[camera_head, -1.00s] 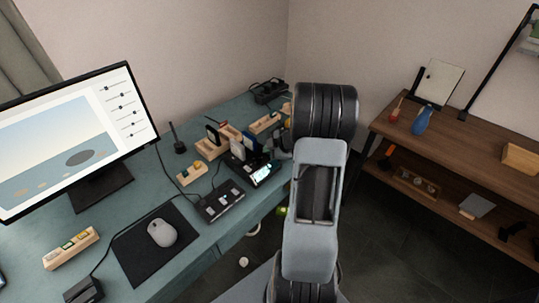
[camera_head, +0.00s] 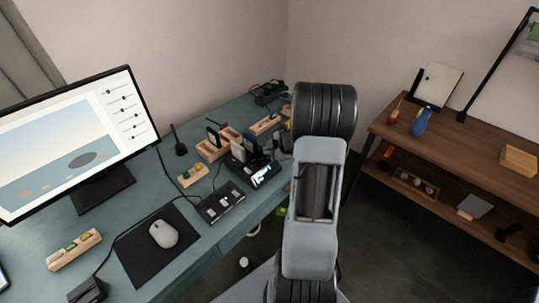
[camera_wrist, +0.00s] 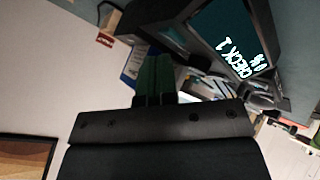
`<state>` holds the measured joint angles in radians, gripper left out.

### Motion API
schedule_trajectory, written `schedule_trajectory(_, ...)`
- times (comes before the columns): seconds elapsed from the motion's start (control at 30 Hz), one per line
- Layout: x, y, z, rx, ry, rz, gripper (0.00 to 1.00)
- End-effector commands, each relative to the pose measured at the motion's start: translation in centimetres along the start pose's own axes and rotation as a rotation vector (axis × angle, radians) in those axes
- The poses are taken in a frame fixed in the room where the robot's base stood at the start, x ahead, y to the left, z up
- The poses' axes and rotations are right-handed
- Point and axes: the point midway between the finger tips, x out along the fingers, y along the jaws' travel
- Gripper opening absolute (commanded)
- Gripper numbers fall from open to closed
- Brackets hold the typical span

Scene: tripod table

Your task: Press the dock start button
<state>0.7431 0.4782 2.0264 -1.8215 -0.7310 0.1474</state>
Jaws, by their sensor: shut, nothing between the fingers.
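The dock (camera_head: 265,175) stands near the right edge of the teal desk (camera_head: 225,242), a dark unit with a lit, tilted screen and cards or drives standing behind it. In the wrist view its screen (camera_wrist: 235,38) reads "CHECK 1" and "0%", upside down and slanted. My gripper (camera_wrist: 155,66) is shut and empty, its dark fingertips left of and below the screen in that picture. In the head view my arm mostly hides the gripper beside the dock. I cannot make out the start button or tell whether the fingertips touch the dock.
A black box with small keys (camera_head: 221,204) lies in front of the dock. Wooden holders (camera_head: 193,175) stand left of it. A monitor (camera_head: 75,140) and mouse (camera_head: 163,233) are farther left. A wooden shelf (camera_head: 450,157) stands right, across open floor.

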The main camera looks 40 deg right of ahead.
Motion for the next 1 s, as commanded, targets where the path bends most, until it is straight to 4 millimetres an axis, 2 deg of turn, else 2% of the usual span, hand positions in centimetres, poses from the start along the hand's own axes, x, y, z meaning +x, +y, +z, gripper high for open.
schedule_trajectory(0.57, -0.5, 0.4, -0.4, 0.001, 0.000, 0.001, 0.00)
schedule_trajectory(1.0, -2.9, 2.1, -2.1, 0.001, 0.000, 0.000, 0.00)
